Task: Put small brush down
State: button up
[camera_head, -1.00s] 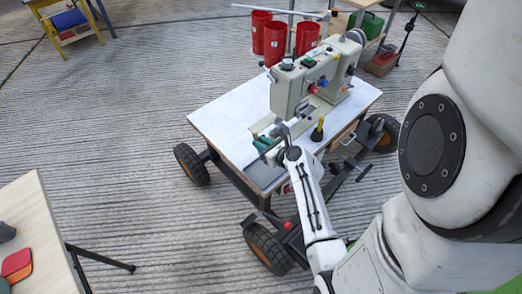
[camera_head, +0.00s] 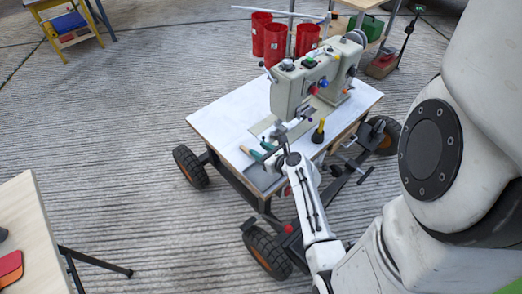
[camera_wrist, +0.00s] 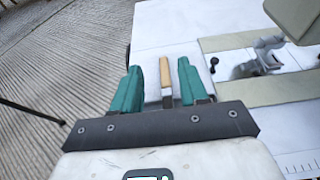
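The small brush (camera_wrist: 166,75) shows in the wrist view with a light wooden handle and a grey part nearer me. It lies over the white tabletop (camera_head: 222,118), between the teal fingers of my gripper (camera_wrist: 159,85). The fingers are apart, with a visible gap on each side of the brush. In the head view my gripper (camera_head: 259,150) is low over the table's front left part, and the brush is too small there to make out clearly. The brush seems to rest on the tabletop, but its contact is not clear.
A sewing machine (camera_head: 305,85) stands just beyond my gripper. A yellow-topped dark object (camera_head: 319,131) stands to the right. Red containers (camera_head: 270,42) are behind the machine. The table has wheels (camera_head: 190,166). A wooden table edge (camera_head: 45,225) is at lower left.

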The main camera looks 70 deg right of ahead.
jog(key=shift+r, duration=0.2)
jog(key=p+v, duration=0.3)
jog(key=v, duration=0.9)
jog(key=w+a+n+g+y, duration=0.1)
jog(key=w+a+n+y, duration=0.35)
jog(key=a+n, duration=0.4)
jog(key=w+a+n+g+y, duration=0.25)
jog(key=a+n+y, duration=0.3)
jog(key=n, duration=0.55)
jog(key=s+a+r+n+g+h, duration=0.1)
jog(key=s+a+r+n+g, duration=0.1)
jog(key=n, duration=0.9)
jog(key=s+a+r+n+g+h, duration=0.1)
jog(key=a+n+g, duration=0.4)
jog(key=n, duration=0.6)
jog(key=shift+s+a+r+h, duration=0.3)
jog(key=shift+s+a+r, duration=0.35)
jog(key=shift+s+a, duration=0.2)
jog(key=shift+g, duration=0.25)
